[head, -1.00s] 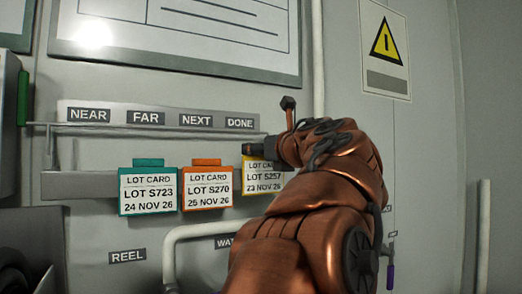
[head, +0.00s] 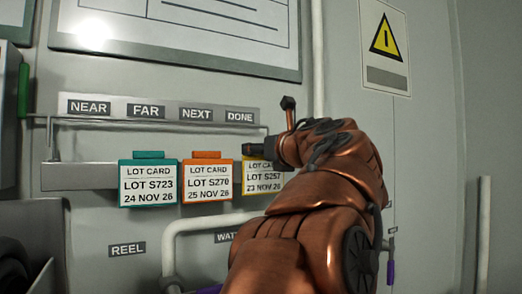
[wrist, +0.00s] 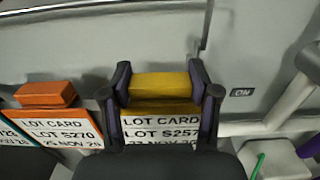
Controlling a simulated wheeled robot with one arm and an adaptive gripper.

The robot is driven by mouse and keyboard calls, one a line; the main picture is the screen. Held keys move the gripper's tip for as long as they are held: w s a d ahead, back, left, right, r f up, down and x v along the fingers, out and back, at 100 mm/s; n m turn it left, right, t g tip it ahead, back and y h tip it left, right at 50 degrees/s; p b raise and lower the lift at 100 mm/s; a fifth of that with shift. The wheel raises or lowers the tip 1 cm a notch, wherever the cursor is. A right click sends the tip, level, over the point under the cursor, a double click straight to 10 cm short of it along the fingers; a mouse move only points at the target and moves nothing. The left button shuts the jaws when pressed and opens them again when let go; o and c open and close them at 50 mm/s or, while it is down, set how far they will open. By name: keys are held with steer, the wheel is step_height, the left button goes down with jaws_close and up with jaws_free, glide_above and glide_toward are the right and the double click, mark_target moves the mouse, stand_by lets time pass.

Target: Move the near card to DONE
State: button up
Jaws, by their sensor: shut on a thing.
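The yellow lot card S257 (head: 262,178) is below and slightly right of the DONE label (head: 240,117). In the wrist view its yellow tab (wrist: 160,88) sits between the two fingers of my gripper (wrist: 160,80), which is shut on it. In the head view my gripper (head: 264,150) covers the card's top right. The teal card S723 (head: 148,184) and orange card S270 (head: 207,181) hang to its left. The NEAR label (head: 88,107) has no card directly below it. I cannot tell whether the yellow card rests on its support.
A thin rail (head: 160,123) runs above the cards, and a grey bar (head: 78,177) shows behind them. A pale bent pipe (head: 200,223) passes below. A board (head: 180,35) and a warning sign (head: 385,40) are on the wall above.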

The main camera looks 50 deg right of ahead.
steer(key=shift+f, duration=0.25)
steer(key=o, duration=1.2)
steer(key=shift+c, duration=0.2)
steer(key=shift+s, duration=0.1)
steer(key=v, duration=1.1)
steer(key=shift+s+a, duration=0.2)
steer(key=shift+s, duration=0.15)
